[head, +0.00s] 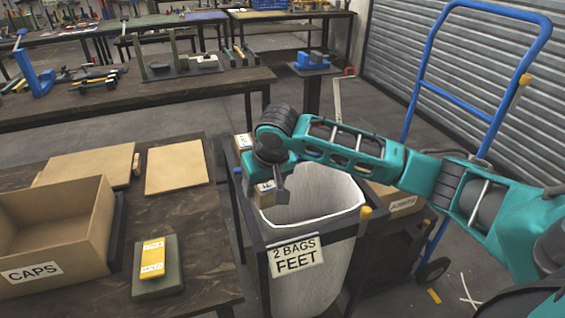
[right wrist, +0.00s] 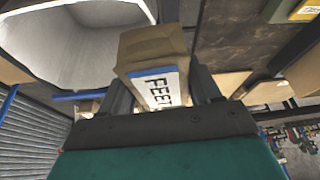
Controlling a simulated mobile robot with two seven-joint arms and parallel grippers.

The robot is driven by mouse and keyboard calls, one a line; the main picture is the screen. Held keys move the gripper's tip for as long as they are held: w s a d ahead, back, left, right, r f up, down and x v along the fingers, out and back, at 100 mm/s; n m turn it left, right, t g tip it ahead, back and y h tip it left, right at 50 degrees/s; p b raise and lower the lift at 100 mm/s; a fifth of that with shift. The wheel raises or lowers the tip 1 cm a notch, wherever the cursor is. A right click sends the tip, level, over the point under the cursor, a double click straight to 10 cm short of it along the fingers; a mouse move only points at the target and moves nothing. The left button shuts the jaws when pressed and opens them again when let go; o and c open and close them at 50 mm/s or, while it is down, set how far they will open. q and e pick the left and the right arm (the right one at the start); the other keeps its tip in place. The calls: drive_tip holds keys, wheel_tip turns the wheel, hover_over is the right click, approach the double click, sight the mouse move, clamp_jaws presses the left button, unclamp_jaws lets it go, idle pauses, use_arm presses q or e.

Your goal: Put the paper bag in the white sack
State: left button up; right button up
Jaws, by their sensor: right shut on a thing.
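The paper bag (head: 264,196) is brown, with a white label. The label reads FEET on the bag (right wrist: 150,55) in the right wrist view. My right gripper (head: 275,190) is shut on it and partly hides it in the head view. The white sack (head: 310,205) hangs open in a dark frame with a sign reading "2 BAGS FEET". The bag is at the sack's left rim in the head view; its height over the rim is hard to tell. In the right wrist view the bag is beside the mouth of the sack (right wrist: 75,40). My left gripper is not in view.
A dark table (head: 190,235) at left holds an open CAPS box (head: 85,230), flat brown boards and a yellow pack on a green block. Labelled boxes stand behind the sack and to its right. A blue hand truck (head: 415,95) stands at right.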

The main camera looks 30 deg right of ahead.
use_arm(q)
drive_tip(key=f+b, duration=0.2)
drive_tip(key=b, duration=0.1)
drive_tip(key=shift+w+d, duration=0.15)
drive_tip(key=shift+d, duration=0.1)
use_arm(e)
drive_tip(key=w+d+f+m, duration=0.1)
drive_tip(key=w+d+f, duration=0.5)
drive_tip(key=d+f, duration=0.2)
drive_tip(key=shift+d+h, duration=0.4)
drive_tip(key=shift+d, duration=0.4)
drive_tip(key=o, duration=0.8)
drive_tip(key=shift+f, duration=0.1)
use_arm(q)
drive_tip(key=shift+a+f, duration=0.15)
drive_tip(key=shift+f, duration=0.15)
use_arm(e)
drive_tip(key=o, duration=0.4)
drive_tip(key=shift+s, duration=0.1)
drive_tip(key=shift+o, duration=0.2)
